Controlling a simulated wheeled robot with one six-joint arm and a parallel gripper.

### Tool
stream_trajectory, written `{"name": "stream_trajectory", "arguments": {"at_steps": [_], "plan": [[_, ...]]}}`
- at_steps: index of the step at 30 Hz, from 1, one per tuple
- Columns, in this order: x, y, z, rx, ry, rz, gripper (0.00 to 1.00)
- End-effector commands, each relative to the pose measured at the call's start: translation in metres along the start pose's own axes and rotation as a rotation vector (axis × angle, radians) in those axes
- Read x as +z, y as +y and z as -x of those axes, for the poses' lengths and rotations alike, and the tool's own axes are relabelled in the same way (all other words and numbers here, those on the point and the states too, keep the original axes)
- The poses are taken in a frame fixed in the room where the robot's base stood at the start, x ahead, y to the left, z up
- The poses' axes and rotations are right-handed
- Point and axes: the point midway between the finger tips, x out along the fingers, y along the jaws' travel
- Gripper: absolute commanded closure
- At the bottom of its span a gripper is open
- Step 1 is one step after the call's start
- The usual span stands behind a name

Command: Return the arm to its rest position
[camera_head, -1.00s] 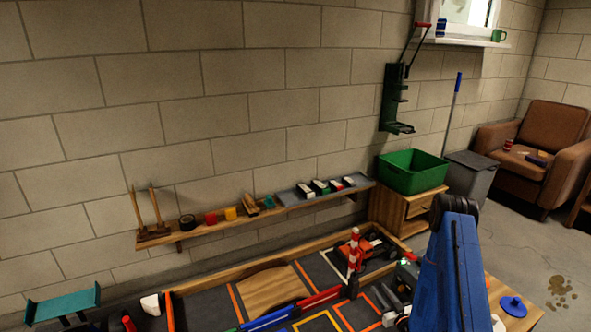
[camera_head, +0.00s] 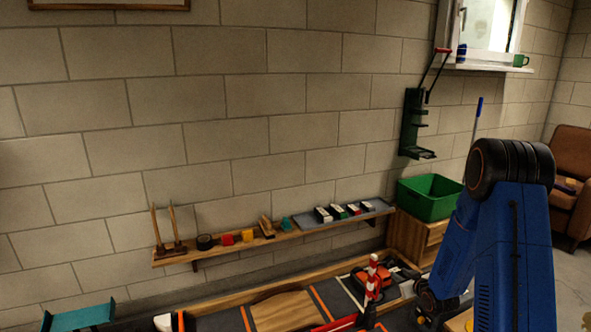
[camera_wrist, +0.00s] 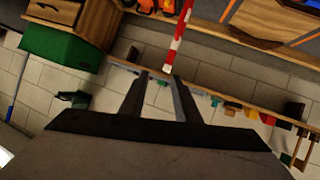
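My blue arm (camera_head: 510,250) stands folded at the right of the head view, with its dark joint (camera_head: 512,165) raised. My gripper (camera_wrist: 161,76) shows in the wrist view as two dark fingers with a gap between them, and nothing is held in it. In the head view the hand end is low down beside the arm and its fingertips cannot be made out. The wrist view looks toward the wall and shelf and appears turned nearly upside down.
A wall shelf (camera_head: 225,249) holds small items. A green bin (camera_head: 430,197) sits on a wooden cabinet (camera_head: 415,240). A dark green press (camera_head: 413,125) hangs on the wall.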

Motion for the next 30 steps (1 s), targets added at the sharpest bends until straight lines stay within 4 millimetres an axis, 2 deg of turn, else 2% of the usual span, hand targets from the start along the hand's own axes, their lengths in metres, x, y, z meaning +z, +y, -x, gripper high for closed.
{"name": "stream_trajectory", "arguments": {"at_steps": [1, 3, 12, 20, 30], "plan": [[-0.013, 0.001, 0.008, 0.007, -0.013, 0.004, 0.71], [-0.025, 0.002, 0.019, 0.015, -0.040, 0.006, 0.71], [-0.071, 0.002, 0.074, 0.053, -0.149, 0.000, 0.71], [-0.102, -0.005, 0.131, 0.080, -0.239, -0.024, 0.71], [-0.129, -0.023, 0.218, 0.101, -0.350, -0.073, 0.71]]}}
